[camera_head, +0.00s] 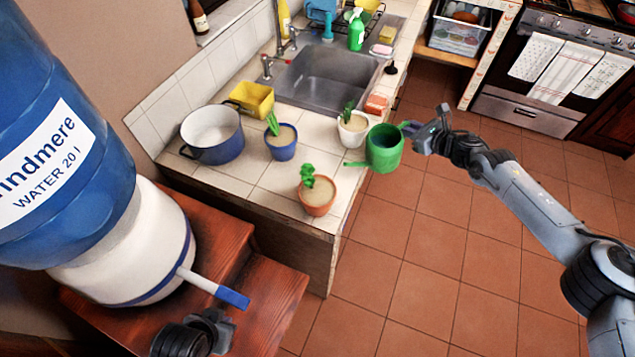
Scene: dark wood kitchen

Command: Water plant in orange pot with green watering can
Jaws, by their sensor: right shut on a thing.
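The green watering can (385,152) is held up by my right gripper (412,131), just off the counter's right edge. Its spout points left, with the tip close to the counter edge, to the upper right of the orange pot. The can looks roughly upright. The orange pot (317,203) stands on the counter's front corner, with a small green plant (308,178) in pale soil. My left gripper (217,328) is low at the bottom of the picture, near the wooden steps and away from the pots. Its finger opening is not clear.
A blue pot (282,150) and a white pot (352,138) with plants stand behind the orange pot. A yellow container (252,98), a large cooking pot (213,140) and the sink (328,78) lie farther back. A large water dispenser (130,245) fills the left. The tiled floor is clear.

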